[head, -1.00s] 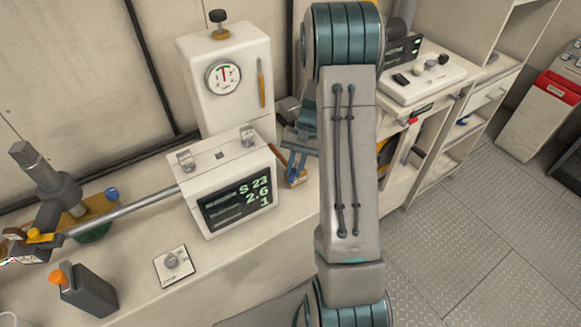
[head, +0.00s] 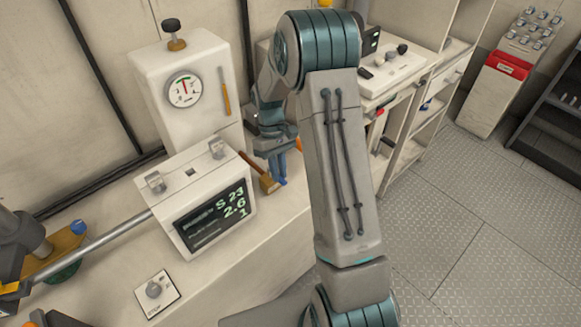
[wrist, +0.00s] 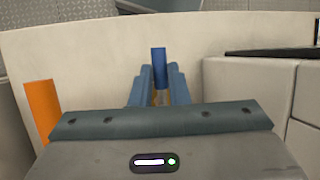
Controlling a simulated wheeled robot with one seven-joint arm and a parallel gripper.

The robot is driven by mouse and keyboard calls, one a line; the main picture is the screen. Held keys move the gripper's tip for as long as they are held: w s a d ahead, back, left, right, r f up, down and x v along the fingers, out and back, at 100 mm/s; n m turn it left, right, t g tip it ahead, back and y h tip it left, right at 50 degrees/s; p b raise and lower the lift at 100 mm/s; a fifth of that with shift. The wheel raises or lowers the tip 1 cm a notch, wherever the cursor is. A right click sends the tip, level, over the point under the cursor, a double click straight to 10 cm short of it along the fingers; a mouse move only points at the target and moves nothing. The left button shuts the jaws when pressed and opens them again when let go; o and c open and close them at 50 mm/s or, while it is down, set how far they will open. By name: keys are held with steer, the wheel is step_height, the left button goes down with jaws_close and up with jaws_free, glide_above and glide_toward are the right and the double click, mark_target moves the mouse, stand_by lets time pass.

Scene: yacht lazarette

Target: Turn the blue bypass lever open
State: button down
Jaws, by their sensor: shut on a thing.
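The blue bypass lever (wrist: 158,62) stands upright in the middle of the wrist view, its lower part between my two blue-grey fingers. My gripper (wrist: 157,92) is shut on it. In the head view my gripper (head: 275,148) points down just right of the white display box, with the blue lever (head: 281,172) showing at its tips. The lever's base and pivot are mostly hidden by the fingers, so I cannot tell how far it is turned.
A brown-handled tool (head: 257,171) is close left of my gripper. The display box (head: 212,214) and the white gauge housing (head: 190,90) stand left of it. An orange part (wrist: 42,108) is at the left in the wrist view. Open metal floor (head: 460,220) lies right.

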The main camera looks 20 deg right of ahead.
steer(key=shift+w+r, duration=0.1)
stand_by(0.5)
steer(key=c, duration=1.4)
jaws_free()
steer(key=shift+d, duration=0.1)
steer(key=v, duration=1.3)
steer(key=shift+w+r, duration=0.2)
steer(key=shift+r, duration=0.15)
